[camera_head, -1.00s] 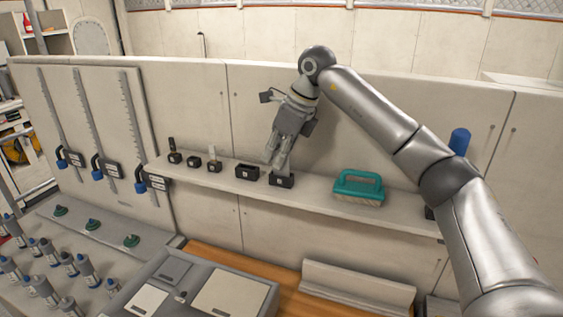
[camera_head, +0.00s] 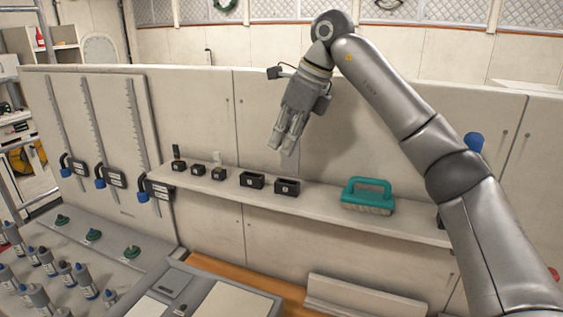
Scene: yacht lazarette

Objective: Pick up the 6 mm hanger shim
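My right gripper (camera_head: 283,147) hangs above the shelf, over the right end of a row of small black holders. Its fingers point down and sit close together. A thin grey plate may be between them, but it blends with the grey fingers and I cannot tell. A dark upright piece (camera_head: 176,151) stands in the leftmost holder and a pale one (camera_head: 217,158) in the third. I cannot read which is the 6 mm shim. My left gripper is out of view.
A teal-handled brush (camera_head: 368,194) lies on the shelf (camera_head: 330,203) to the right. A blue-topped item (camera_head: 473,142) is partly behind my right arm. Slotted rails with blue-and-black sliders (camera_head: 157,187) stand at left, above several bottles.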

